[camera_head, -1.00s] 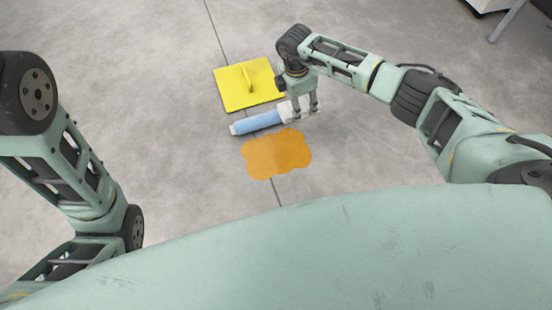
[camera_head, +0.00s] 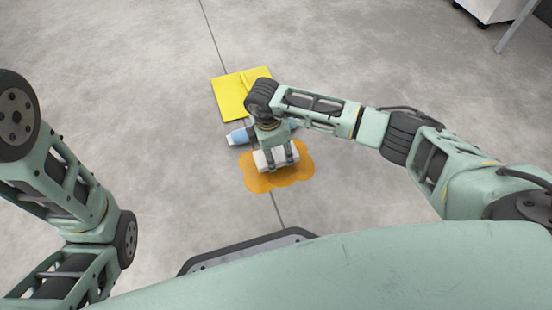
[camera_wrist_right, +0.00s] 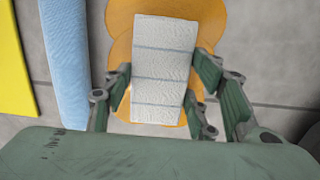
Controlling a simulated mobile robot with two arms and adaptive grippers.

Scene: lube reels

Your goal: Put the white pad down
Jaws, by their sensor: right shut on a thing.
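The white pad (camera_head: 277,158) is a white block with grey bands across it, seen large in the right wrist view (camera_wrist_right: 164,65). My right gripper (camera_head: 279,157) is shut on the pad, with its fingers on both sides of it in the right wrist view (camera_wrist_right: 160,100). The pad is over the orange spill (camera_head: 295,175) on the floor. I cannot tell whether it touches the spill. My left arm is at the left of the head view, but its gripper is out of view.
A blue roll (camera_head: 238,136) lies beside the spill, partly hidden by my right arm. A white cabinet (camera_head: 492,8) and a metal leg stand at the far right.

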